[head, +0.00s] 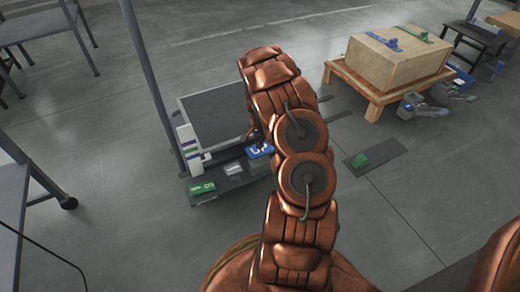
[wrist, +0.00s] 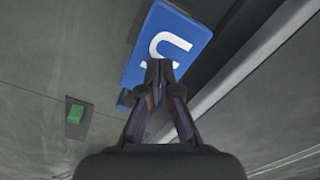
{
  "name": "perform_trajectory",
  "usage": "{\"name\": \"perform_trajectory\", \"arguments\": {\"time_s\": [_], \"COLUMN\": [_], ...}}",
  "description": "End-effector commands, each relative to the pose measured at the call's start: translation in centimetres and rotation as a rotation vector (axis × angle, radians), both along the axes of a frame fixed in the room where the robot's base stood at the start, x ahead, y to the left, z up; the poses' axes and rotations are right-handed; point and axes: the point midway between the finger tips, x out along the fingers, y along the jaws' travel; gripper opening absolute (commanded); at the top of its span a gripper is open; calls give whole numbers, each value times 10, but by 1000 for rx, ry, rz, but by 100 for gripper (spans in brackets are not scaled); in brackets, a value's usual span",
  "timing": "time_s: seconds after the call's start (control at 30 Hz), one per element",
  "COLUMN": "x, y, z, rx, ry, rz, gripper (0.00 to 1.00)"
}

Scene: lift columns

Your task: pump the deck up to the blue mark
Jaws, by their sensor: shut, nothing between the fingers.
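The blue pedal with white lettering (head: 260,151) sits at the front of the lift, partly behind my arm. In the wrist view the same blue pedal (wrist: 168,38) fills the upper middle, with a white U showing. My gripper (wrist: 159,68) is shut and empty, its tips overlapping the pedal's near edge in the picture; I cannot tell whether they touch it. The lift's dark deck (head: 212,108) lies behind a white upright scale (head: 187,143) with coloured bands. I cannot tell the deck's height against the blue band.
A green labelled pedal (head: 202,187) is at the lift's front left. A green block (head: 358,160) lies on a dark floor plate (head: 375,155) to the right. A large box (head: 395,60) stands on a wooden stand (head: 378,95). A grey table (head: 12,205) is at left.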

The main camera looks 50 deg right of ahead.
Motion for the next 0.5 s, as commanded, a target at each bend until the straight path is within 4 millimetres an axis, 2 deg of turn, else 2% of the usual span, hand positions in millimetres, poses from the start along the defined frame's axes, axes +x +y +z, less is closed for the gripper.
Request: {"name": "perform_trajectory", "arguments": {"time_s": [0.5], "x": [0], "y": [1], "z": [-22], "rx": [0], "ry": [0], "rz": [1], "gripper": [0]}}
